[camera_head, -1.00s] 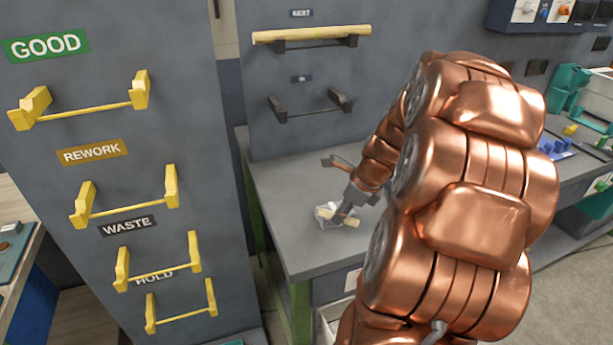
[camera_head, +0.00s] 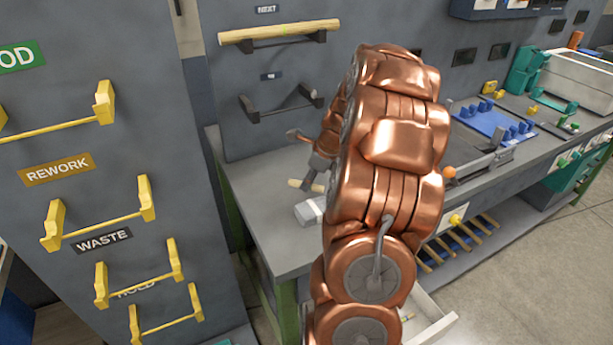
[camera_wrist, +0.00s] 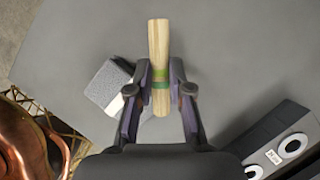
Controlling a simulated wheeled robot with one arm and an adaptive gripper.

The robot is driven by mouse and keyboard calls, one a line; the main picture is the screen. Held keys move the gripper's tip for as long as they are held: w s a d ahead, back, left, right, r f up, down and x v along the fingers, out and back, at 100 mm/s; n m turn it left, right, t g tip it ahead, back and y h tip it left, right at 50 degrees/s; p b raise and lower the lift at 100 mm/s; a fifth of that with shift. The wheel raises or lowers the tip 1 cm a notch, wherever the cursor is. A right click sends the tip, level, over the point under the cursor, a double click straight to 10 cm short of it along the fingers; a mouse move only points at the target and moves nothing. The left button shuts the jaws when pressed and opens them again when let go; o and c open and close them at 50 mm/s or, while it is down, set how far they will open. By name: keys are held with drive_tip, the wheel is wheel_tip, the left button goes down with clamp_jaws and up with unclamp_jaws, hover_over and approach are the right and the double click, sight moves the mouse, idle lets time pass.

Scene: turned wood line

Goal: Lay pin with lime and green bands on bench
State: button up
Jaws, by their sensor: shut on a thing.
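The pin (camera_wrist: 159,45) is pale wood with a lime band and a green band, seen in the wrist view. My gripper (camera_wrist: 160,86) is shut on it around the bands, with the pin's longer end pointing up in the picture. In the head view, my gripper (camera_head: 313,184) is low over the near left part of the grey bench (camera_head: 262,232), and one end of the pin (camera_head: 294,183) shows beside it. I cannot tell whether the pin touches the bench. My arm hides part of the bench.
A grey-white block (camera_head: 308,212) sits on the bench close to my gripper; it also shows in the wrist view (camera_wrist: 104,86). A wooden piece (camera_head: 280,33) rests on the upper wall holder. Blue fixtures (camera_head: 492,122) stand farther right. Bench left of the block is clear.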

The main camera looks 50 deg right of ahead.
drive_tip(key=w+d, duration=0.1)
drive_tip(key=w+d+p, duration=0.1)
drive_tip(key=w, duration=0.1)
drive_tip(key=w+d, duration=0.1)
drive_tip(key=d, duration=0.1)
drive_tip(key=shift+w+f, duration=0.15)
drive_tip(key=shift+f, duration=0.15)
drive_tip(key=shift+a+f+p, duration=0.1)
drive_tip(key=shift+f+p, duration=0.85)
drive_tip(key=shift+f, duration=0.85)
drive_tip(key=shift+f, duration=0.1)
drive_tip(key=o, duration=0.8)
drive_tip(key=shift+o, duration=0.2)
